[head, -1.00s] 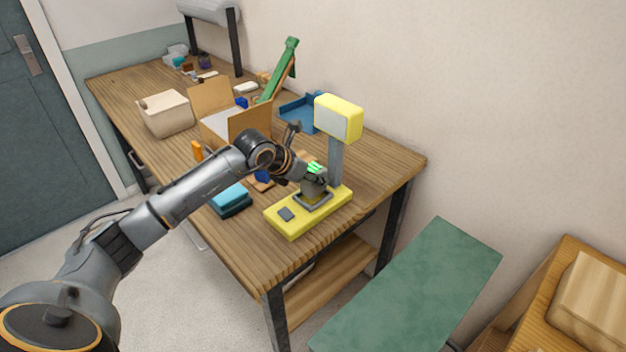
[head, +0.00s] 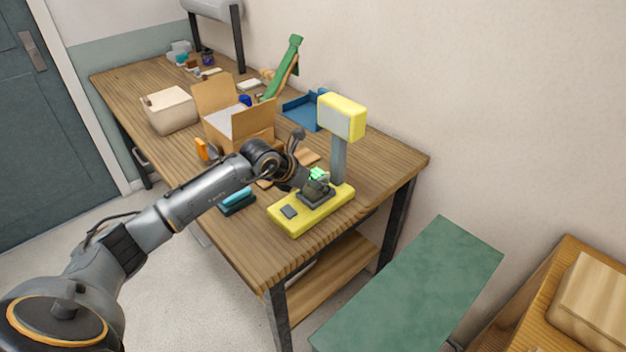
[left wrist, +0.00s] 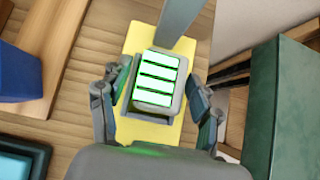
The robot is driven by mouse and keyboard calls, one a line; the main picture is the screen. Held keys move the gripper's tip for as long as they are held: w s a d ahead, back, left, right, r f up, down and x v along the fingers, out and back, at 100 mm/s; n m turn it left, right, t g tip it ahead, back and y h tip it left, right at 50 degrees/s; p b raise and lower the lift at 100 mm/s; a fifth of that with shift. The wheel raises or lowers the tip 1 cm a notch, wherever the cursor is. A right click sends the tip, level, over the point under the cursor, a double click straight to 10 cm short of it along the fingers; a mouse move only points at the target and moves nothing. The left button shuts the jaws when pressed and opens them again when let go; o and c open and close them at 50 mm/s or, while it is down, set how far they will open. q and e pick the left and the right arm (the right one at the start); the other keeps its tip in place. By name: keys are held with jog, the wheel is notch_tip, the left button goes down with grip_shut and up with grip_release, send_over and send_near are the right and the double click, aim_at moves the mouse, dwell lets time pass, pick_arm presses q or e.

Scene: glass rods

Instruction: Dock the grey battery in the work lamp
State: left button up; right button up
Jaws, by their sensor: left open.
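The work lamp has a yellow base (head: 291,221), a grey post and a yellow head (head: 342,117); it stands on the table. The grey battery (head: 316,189) is at the dark dock on the base, low down, with lit green bars on top. In the left wrist view the battery (left wrist: 157,81) sits within the grey dock frame, roughly square to it; its full depth is hidden. My left gripper (left wrist: 158,88) is open, with one finger on each side of the battery and visible gaps. In the head view the left gripper (head: 308,183) partly hides the battery. My right gripper is not in view.
A teal box (head: 238,203) lies left of the lamp. An open cardboard box (head: 255,133), a blue tray (head: 299,113) and a beige bin (head: 170,114) stand farther back. The table's near right corner is clear. A green-topped surface (head: 415,285) is at right.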

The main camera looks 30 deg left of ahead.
pick_arm(q)
jog(key=shift+r, duration=0.3)
jog(key=b+v, duration=0.2)
jog(key=v, duration=1)
jog(key=shift+f, duration=0.1)
jog(key=shift+s, duration=0.1)
